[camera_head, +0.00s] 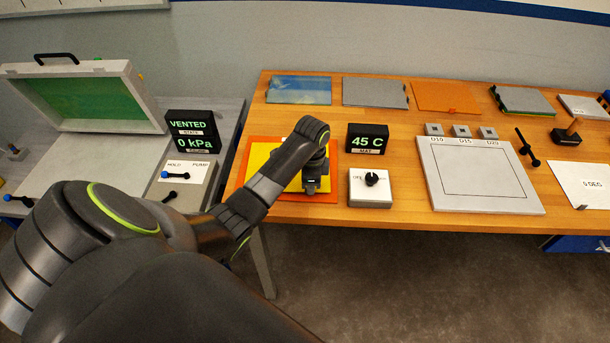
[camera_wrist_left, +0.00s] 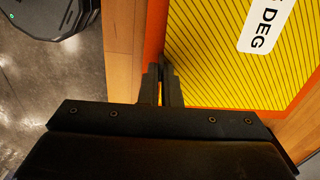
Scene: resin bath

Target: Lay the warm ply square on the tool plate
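The warm ply square (camera_head: 260,158) is yellow and lies on an orange mat (camera_head: 245,188). In the left wrist view the ply (camera_wrist_left: 210,75) shows fine dark lines and a white label ending in "DEG". My left gripper (camera_head: 311,188) points down over the ply's right part in the head view. Its fingers (camera_wrist_left: 162,72) are close together at one edge of the ply; whether they pinch that edge cannot be told. The tool plate (camera_head: 520,196) is pale grey with a thin square outline, bare, further right on the bench. My right gripper is not in view.
Between the mat and the plate stand the 45 C display (camera_head: 368,138) and a knob box (camera_head: 371,200). Small blocks (camera_head: 461,131) line the plate's back edge. Sheets, including an orange one (camera_head: 445,97), lie behind. An open green-lidded case (camera_head: 85,97) is left.

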